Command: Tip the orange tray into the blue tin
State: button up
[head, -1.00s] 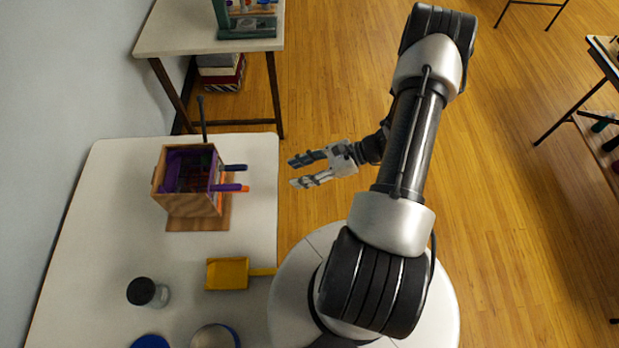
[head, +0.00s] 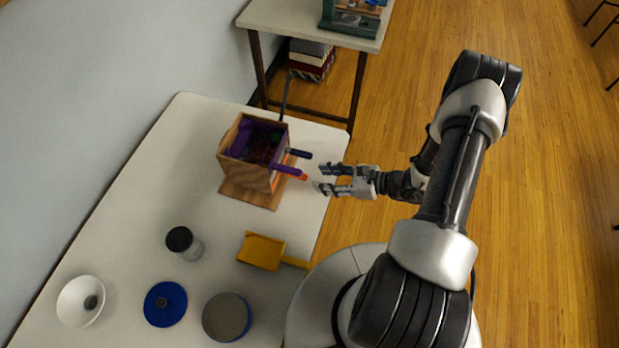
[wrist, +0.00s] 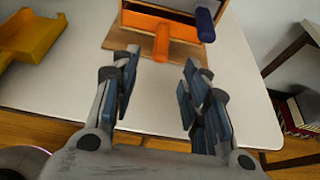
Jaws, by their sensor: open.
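The orange tray (wrist: 150,22) sits in a wooden box, its orange front and handle (wrist: 161,42) facing me in the wrist view. In the head view only the orange handle tip (head: 304,178) shows clearly, below a purple handle. My gripper (head: 321,179) is open and empty just right of the handles. In the wrist view, the orange handle's end lies ahead, between the lines of my open fingers (wrist: 162,68). The blue tin (head: 227,318) stands open-topped near the table's front, with a grey-brown inside. Most of the orange tray's inside is hidden.
The wooden box (head: 240,175) stands on a board, with purple parts and a dark handle (head: 300,153). A yellow scoop (head: 262,251), dark-lidded jar (head: 183,242), blue lid (head: 165,304) and white bowl (head: 72,310) share the white table (head: 140,200).

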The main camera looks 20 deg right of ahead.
aim_at(307, 177)
jog(key=x, duration=0.5)
jog(key=shift+w+a+f+b, duration=0.2)
jog(key=shift+a+b, duration=0.1)
jog(key=shift+b, duration=0.1)
grip_shut()
jog(key=c, duration=0.6)
grip_release()
grip_shut()
jog(key=shift+r, duration=0.25)
